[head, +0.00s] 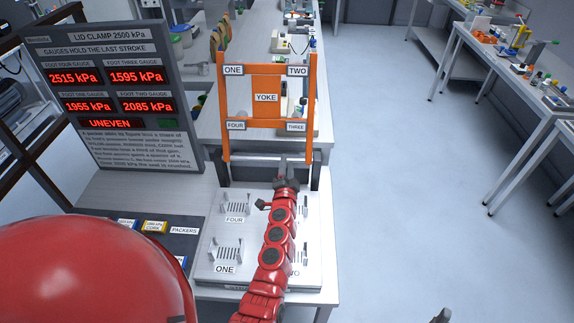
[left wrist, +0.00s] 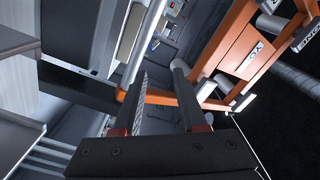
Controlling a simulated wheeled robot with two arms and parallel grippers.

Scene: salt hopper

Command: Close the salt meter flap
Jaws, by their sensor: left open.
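I see nothing labelled as a salt meter or its flap. An orange frame labelled YOKE (head: 266,97) stands upright at the back of a pale plate (head: 212,266) marked FOUR, ONE and partly hidden TWO. My left gripper (head: 287,183) is at the plate's far edge, just in front of the yoke's lower end. In the left wrist view its two fingers (left wrist: 161,75) are apart with nothing held between them. The yoke (left wrist: 250,48) shows beyond them, tilted in that view. Contact with it cannot be told. A small grey tip (head: 443,315) at the bottom edge may be my right gripper.
A gauge panel (head: 122,92) at the left reads UNEVEN, with several kPa values. A dark mat with packers (head: 155,227) lies left of the plate. A bench with several objects (head: 245,50) stands behind. Another bench (head: 490,60) is at the right. The floor (head: 400,150) between is clear.

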